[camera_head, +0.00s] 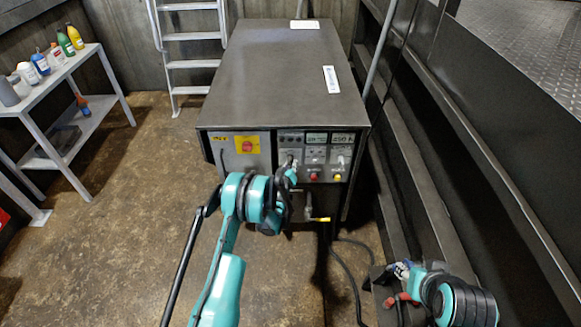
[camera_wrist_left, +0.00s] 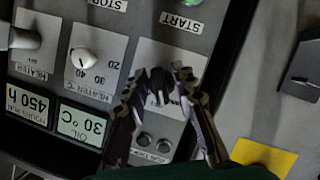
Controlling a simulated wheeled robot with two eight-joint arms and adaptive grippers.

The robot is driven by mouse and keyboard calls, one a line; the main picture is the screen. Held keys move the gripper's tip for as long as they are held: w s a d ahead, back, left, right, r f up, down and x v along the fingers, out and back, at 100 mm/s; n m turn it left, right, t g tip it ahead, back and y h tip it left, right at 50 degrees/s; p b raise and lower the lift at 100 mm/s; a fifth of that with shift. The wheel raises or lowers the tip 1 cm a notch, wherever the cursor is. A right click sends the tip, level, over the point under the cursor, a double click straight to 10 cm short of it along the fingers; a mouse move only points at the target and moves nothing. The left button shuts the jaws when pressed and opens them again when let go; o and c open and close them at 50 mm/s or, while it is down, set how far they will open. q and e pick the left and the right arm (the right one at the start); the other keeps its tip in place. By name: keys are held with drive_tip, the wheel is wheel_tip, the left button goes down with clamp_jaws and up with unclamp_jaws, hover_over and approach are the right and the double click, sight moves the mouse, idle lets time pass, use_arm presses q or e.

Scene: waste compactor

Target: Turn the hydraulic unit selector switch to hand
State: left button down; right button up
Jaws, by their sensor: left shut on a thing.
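The hydraulic unit's control panel (camera_head: 315,157) is on the front face of the dark cabinet. In the left wrist view the panel appears upside down. A dark selector knob (camera_wrist_left: 157,86) sits on a light plate, between the two fingers of my left gripper (camera_wrist_left: 162,82), which is shut on it. The plate's lettering is too covered and small to read. In the head view my left gripper (camera_head: 291,172) is at the panel's left part, partly hiding the switch. My right gripper (camera_head: 400,272) is low at the right, away from the panel; its jaws are unclear.
A white dial (camera_wrist_left: 82,60), two displays and start and stop buttons are close by. A yellow-backed red switch (camera_head: 247,146) is left of the panel. A bottle shelf (camera_head: 60,75) stands left, a ladder (camera_head: 192,64) behind. Floor at front left is clear.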

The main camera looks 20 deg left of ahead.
use_arm(q)
drive_tip(key=shift+n+t+h, duration=0.4)
drive_tip(key=shift+n+h, duration=0.2)
drive_tip(key=shift+n, duration=0.5)
drive_tip(key=c, duration=1.6)
unclamp_jaws()
wheel_tip(320, 180, up, 9)
drive_tip(key=shift+d+r, duration=0.15)
drive_tip(key=shift+r, duration=0.35)
